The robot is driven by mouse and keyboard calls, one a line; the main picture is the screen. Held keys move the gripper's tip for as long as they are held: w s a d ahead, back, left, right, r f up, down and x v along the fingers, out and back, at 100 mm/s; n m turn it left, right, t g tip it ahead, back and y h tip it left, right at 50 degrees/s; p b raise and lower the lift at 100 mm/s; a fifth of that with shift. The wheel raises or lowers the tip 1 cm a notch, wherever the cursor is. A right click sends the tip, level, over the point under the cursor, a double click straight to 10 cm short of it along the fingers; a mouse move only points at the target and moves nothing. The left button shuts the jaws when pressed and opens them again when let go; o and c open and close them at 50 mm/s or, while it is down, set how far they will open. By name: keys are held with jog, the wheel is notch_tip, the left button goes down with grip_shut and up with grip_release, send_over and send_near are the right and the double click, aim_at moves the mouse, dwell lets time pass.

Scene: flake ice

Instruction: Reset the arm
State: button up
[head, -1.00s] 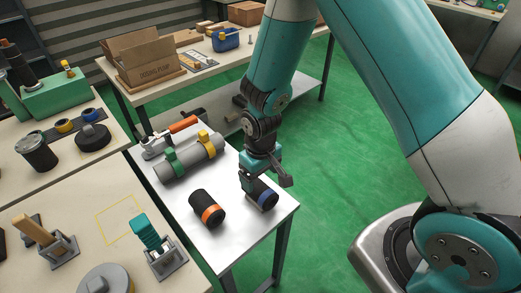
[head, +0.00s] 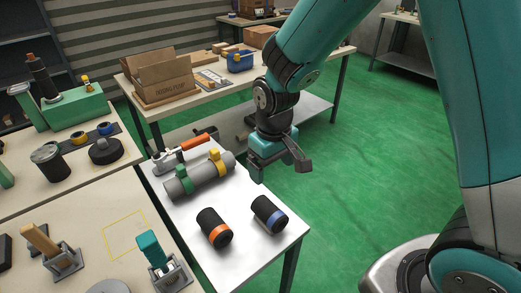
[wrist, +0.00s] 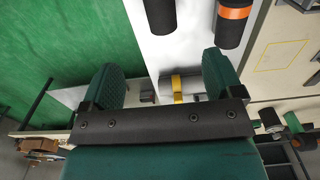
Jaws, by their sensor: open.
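My gripper (head: 278,170) is open and empty in the head view. It hangs in the air above the far right part of the white table (head: 245,258), apart from anything on it. In the wrist view my gripper (wrist: 165,85) shows its two green fingers spread apart with nothing between them. A black cylinder with a blue band (head: 268,213) lies on the white table below the gripper. A black cylinder with an orange band (head: 214,228) lies to its left. Both also show at the top of the wrist view, the blue-banded one (wrist: 160,12) and the orange-banded one (wrist: 233,25).
A grey pipe with green and yellow clamps (head: 203,178) and an orange-handled tool (head: 193,142) lie at the back of the white table. Workbenches stand at left and behind, one bearing a cardboard box (head: 160,80). Green floor (head: 350,180) is clear at right.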

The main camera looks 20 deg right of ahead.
jog(key=s+a+r+n+y, duration=0.1)
jog(key=s+a+r+y, duration=0.1)
jog(key=s+r, duration=0.5)
jog(key=s+a+r+n+y, duration=0.2)
jog(key=s+r, duration=0.6)
jog(key=s, duration=0.3)
jog(key=shift+a+r, duration=0.15)
jog(key=shift+a, duration=0.15)
